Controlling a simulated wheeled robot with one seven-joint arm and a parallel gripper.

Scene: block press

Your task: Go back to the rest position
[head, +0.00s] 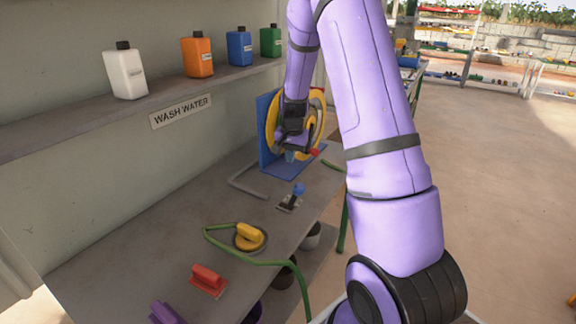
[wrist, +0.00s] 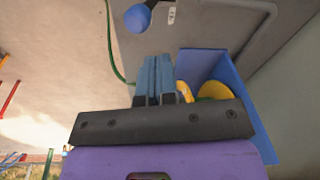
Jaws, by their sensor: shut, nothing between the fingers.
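My gripper (head: 290,155) is at the far part of the workbench in the head view, just in front of a blue stand (head: 265,130) with a yellow wheel (head: 321,112). Its light blue fingers (wrist: 154,78) are together and empty in the wrist view. The stand (wrist: 228,82) and parts of the wheel (wrist: 214,90) show just beyond and right of the fingers there. My arm hides part of the wheel in the head view. I cannot tell whether the fingers touch the wheel or stand.
A small lever with a blue knob (head: 298,189) stands nearer on the bench (head: 150,225). Bottles stand on the shelf (head: 70,122). The right floor is open.

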